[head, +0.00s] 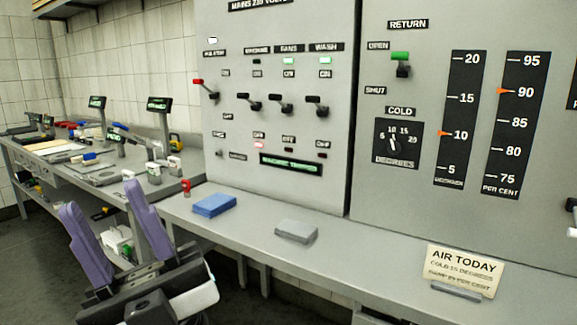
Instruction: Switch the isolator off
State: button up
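The isolator (205,88) is a lever with a red tip at the upper left of the grey switch panel (235,185). Its handle slants up and left from its pivot, nearer the upper label, which seems to read ON, than the lower one. A small white lamp (212,41) above it looks lit. My gripper (101,196) is at the lower left, with two purple fingers wide apart and nothing between them. It is low in front of the bench, well below and left of the isolator, touching nothing visible.
Black-tipped levers for machine (250,103), fans (281,103) and wash (317,106) stand right of the isolator. A display (291,165) reads MACHINE TRIPPED. The bench below holds a red padlock-like item (186,186), blue block (214,205) and grey block (296,231).

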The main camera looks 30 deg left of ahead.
aim_at(204, 87)
jog(key=u, duration=1.45)
